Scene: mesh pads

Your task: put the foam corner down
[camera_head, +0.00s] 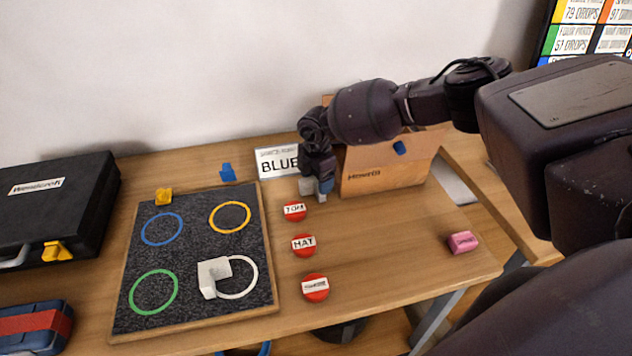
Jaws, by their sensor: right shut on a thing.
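My right gripper (318,182) is shut on a foam corner beside the cardboard box, in front of the sign. A pale grey block (306,187) and a small blue patch (326,186) show at its fingertips; the fingers partly hide the held piece, so its exact shape and colour are unclear. Whether it touches the table is unclear. A white foam corner (213,270) overlaps the white ring (250,291) on the dark mesh pad (195,255). My left gripper is not in view.
A sign reading BLUE (278,163) stands behind. The cardboard box (385,180) has a blue piece (400,148) on it. Red labelled discs (304,245) line the pad's right side. A pink block (462,242) lies right. A black case (60,205) stands left. Table between discs and pink block is clear.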

